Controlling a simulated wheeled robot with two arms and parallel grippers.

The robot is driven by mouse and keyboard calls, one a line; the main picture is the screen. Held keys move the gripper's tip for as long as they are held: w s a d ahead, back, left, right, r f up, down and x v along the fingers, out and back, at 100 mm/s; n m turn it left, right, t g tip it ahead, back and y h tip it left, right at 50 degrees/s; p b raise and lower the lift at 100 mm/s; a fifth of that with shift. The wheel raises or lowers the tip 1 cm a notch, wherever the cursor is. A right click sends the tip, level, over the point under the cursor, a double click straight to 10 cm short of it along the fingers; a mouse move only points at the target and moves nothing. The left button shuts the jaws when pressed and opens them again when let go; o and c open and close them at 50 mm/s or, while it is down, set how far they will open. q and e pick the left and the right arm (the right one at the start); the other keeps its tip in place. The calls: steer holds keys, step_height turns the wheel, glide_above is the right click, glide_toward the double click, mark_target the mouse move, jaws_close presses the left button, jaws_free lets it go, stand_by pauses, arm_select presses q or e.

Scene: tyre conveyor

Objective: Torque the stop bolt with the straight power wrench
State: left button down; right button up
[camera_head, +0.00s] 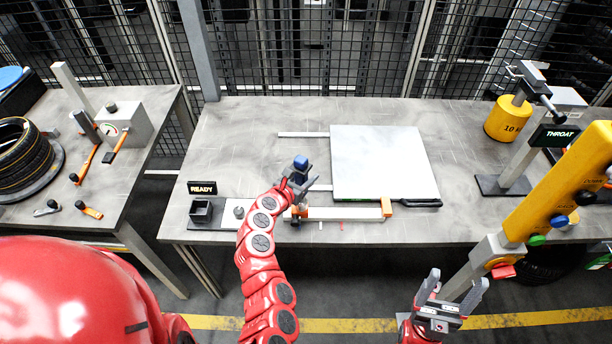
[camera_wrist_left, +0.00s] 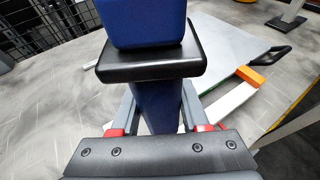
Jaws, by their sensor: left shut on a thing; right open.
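My left gripper (camera_head: 298,182) is shut on the straight power wrench (camera_head: 301,162), which has a blue body. In the left wrist view the wrench (camera_wrist_left: 143,22) stands between the fingers, with a black collar above them. My right gripper (camera_head: 450,292) is open and empty in front of the table.
A white square plate (camera_head: 380,160) lies on the grey table (camera_head: 245,130). A READY sign (camera_head: 202,188) and an empty black square holder (camera_head: 201,211) are at the left. The back left tabletop is clear.

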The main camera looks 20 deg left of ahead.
arm_select(q)
steer(key=shift+f+p, duration=0.15)
steer(key=shift+p, duration=0.15)
stand_by(0.7)
steer(key=shift+s+d+f, duration=0.1)
steer(key=shift+f, duration=0.05)
stand_by(2.3)
steer(key=shift+r+p, duration=3.35)
steer(key=shift+r, duration=0.4)
